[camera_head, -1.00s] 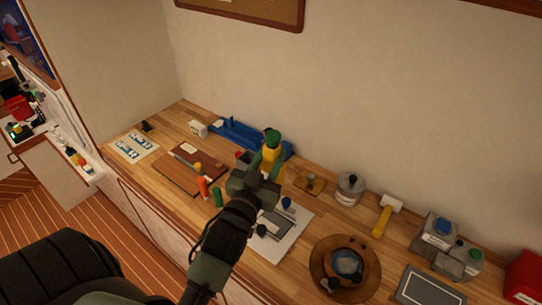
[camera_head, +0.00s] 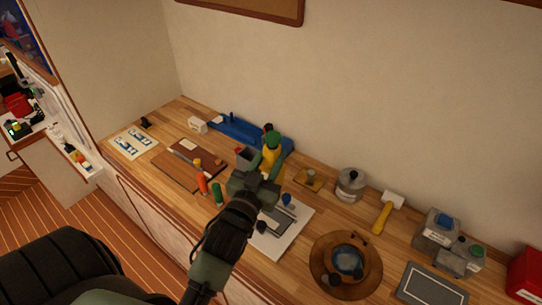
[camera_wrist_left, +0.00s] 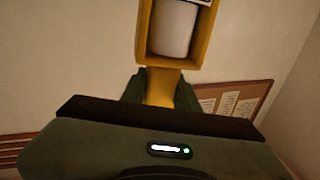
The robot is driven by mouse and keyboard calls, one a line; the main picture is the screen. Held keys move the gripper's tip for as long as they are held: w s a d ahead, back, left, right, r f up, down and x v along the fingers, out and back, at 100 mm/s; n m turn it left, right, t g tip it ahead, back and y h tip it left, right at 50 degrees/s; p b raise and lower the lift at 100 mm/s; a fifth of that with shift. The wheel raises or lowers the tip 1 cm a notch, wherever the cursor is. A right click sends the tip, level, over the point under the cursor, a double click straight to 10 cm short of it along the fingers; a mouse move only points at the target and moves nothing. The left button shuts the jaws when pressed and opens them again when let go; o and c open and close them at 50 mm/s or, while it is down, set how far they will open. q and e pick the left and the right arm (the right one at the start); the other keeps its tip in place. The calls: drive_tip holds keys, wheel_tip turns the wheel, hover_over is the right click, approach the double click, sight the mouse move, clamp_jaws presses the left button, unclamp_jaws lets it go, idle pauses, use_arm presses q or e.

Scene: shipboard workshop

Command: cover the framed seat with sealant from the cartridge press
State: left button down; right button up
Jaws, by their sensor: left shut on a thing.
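My left gripper (camera_head: 263,174) is shut on the yellow cartridge press (camera_head: 271,156), holding it over the middle of the workbench. A green part shows at the press's top. The left wrist view shows its yellow frame (camera_wrist_left: 143,40) around a whitish cartridge (camera_wrist_left: 173,28). A pale board (camera_head: 294,232) with a grey rectangular patch (camera_head: 276,221) lies below and right of the gripper, partly hidden by my arm. A dark grey panel with a light border (camera_head: 431,287) lies at the right front; I cannot tell which is the framed seat. My right gripper is out of view.
A blue tray (camera_head: 237,130) lies behind the press. A brown board (camera_head: 180,172) and orange and green tubes (camera_head: 217,194) are to the left.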

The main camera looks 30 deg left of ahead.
use_arm(q)
drive_tip(key=shift+d, duration=0.15)
drive_tip(key=shift+d+r, duration=0.1)
drive_tip(key=shift+d, duration=0.85)
drive_tip(key=shift+s+d, duration=0.1)
drive_tip(key=shift+d, duration=0.05)
drive_tip(key=shift+d, duration=1.05)
drive_tip(key=shift+s+d, duration=0.1)
